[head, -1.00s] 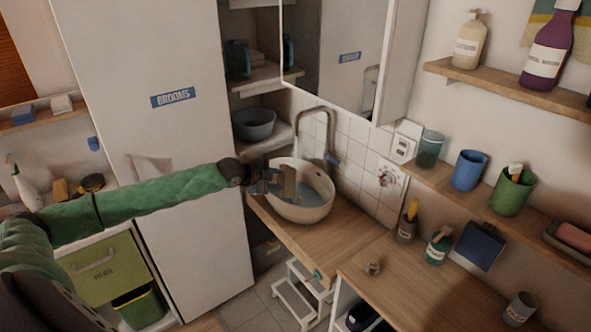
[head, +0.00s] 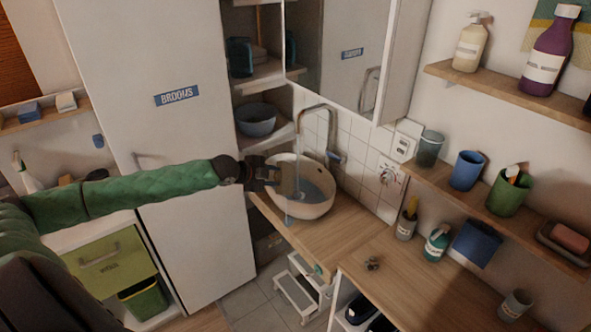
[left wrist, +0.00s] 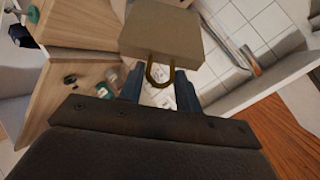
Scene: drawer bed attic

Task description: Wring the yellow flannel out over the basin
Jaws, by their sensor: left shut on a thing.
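The round cream basin (head: 318,208) stands on the wooden counter below a curved tap (head: 322,112), with bluish water inside. My left gripper (head: 281,173) is at the basin's near-left rim, above its edge. In the left wrist view my left gripper (left wrist: 160,82) has its fingers on a brass-coloured loop. The loop joins a dull yellow-tan, block-shaped piece (left wrist: 162,38), which I take for the flannel. In the head view the piece is small and dark beside the gripper. A faint bluish streak hangs below it, front left of the basin. My right gripper is out of view.
A tall white cupboard labelled BROOMS (head: 160,60) stands left of the basin. A mirror cabinet (head: 350,60) hangs above. Shelves with bottles and cups, including a blue cup (head: 467,171), line the right wall. A white step stool (head: 297,292) is on the floor.

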